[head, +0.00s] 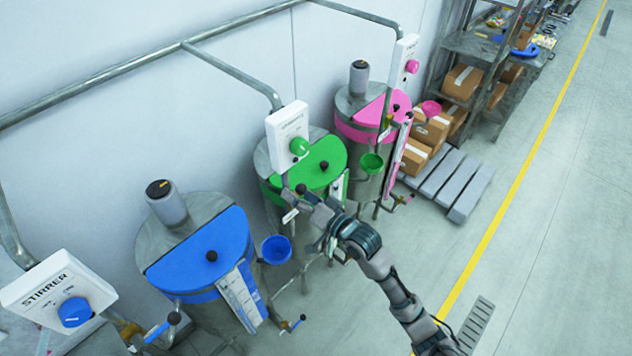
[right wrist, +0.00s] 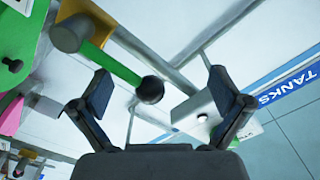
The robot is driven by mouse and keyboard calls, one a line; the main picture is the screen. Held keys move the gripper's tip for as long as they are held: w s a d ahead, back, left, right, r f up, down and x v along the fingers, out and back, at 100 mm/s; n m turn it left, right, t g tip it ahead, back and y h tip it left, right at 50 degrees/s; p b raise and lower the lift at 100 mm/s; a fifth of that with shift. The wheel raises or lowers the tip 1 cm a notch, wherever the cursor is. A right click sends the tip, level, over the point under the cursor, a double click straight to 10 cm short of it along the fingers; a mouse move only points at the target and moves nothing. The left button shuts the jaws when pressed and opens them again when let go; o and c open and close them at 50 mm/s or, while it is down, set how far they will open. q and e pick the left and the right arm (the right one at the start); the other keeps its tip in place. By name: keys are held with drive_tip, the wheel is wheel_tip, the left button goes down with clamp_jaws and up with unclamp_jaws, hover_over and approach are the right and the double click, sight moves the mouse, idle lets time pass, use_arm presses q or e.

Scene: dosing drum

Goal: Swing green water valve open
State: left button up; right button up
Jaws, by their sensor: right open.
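The green water valve lever (right wrist: 112,64) shows in the right wrist view as a green bar with a black ball knob (right wrist: 151,90), running from a brass-coloured valve body (right wrist: 85,18). My right gripper (right wrist: 160,76) is open, with the knob appearing between its spread fingers; contact cannot be told. In the head view my right gripper (head: 312,208) is beside the green-lidded drum (head: 308,168), close to a dark knob (head: 300,189). My arm and gripper hide most of the green lever there. My left gripper is not in view.
A blue-lidded drum (head: 205,255) stands nearer, a pink-lidded drum (head: 368,118) farther. A control box (head: 288,135) with a green knob sits above the green drum. Blue (head: 276,249) and green (head: 372,163) funnels flank my gripper. Open floor (head: 560,230) lies to the right.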

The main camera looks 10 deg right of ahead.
drive_tip(key=v, duration=0.8)
drive_tip(key=shift+s+d, duration=0.25)
drive_tip(key=shift+d, duration=0.05)
drive_tip(key=shift+w+a, duration=0.1)
